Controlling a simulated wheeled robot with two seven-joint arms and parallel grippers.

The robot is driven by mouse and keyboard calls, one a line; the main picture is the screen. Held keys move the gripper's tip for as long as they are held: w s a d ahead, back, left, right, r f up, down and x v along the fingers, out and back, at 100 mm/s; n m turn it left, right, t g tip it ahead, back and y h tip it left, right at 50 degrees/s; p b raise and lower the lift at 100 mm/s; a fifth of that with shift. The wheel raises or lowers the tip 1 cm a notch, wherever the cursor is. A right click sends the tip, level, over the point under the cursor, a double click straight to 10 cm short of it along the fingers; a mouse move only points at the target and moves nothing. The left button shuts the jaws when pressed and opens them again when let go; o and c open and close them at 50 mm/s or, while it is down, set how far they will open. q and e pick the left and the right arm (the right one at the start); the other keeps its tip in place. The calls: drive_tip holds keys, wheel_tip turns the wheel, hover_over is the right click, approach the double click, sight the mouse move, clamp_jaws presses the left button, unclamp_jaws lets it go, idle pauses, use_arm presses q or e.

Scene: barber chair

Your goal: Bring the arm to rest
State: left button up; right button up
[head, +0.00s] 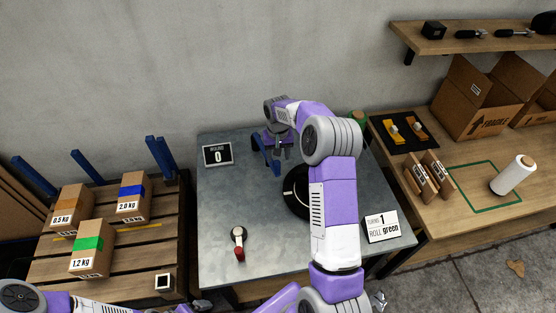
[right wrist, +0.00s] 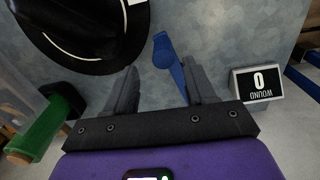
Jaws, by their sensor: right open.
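My right gripper (head: 281,152) reaches over the back of the grey metal table (head: 215,250). In the right wrist view its two fingers (right wrist: 161,68) are spread apart with nothing between them. A blue part (right wrist: 172,62) lies beyond the fingertips; it also shows beside the gripper in the head view (head: 264,153). My right arm spans the table's right half and hides part of a black disc (head: 294,190).
A green roll (right wrist: 55,120) is close to the right gripper. Boxes sit on a left pallet; a right bench (head: 455,212) holds a white roll (head: 513,174).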

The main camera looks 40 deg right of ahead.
drive_tip(key=shift+r, duration=0.4)
